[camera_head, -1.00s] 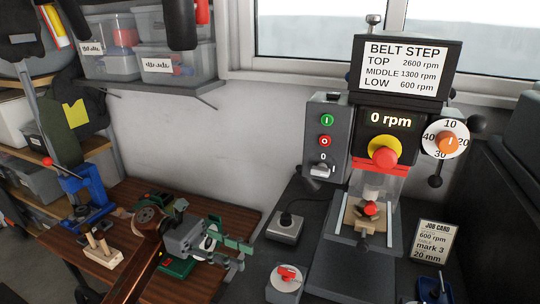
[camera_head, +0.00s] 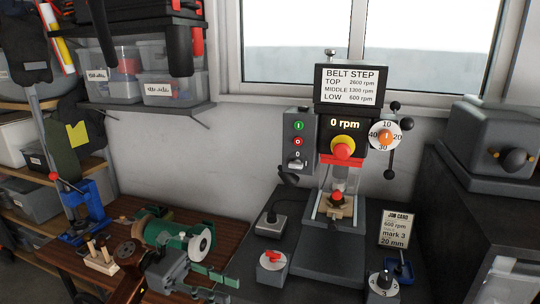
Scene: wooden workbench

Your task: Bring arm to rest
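My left arm (camera_head: 128,258) comes in low at the left, brown and grey, over the wooden bench. Its gripper (camera_head: 208,281) is near the bottom edge, with green-padded fingers pointing right. The fingers look apart, with nothing seen between them. The gripper is in front of the green bench grinder (camera_head: 165,232) and left of the drill press (camera_head: 341,165). The lower part of the gripper is close to the picture's edge and partly hard to make out. My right gripper is not in view.
The drill press display (camera_head: 347,128) reads 0 rpm. A blue vise-like tool (camera_head: 82,212) and a wooden block (camera_head: 100,262) are at left.

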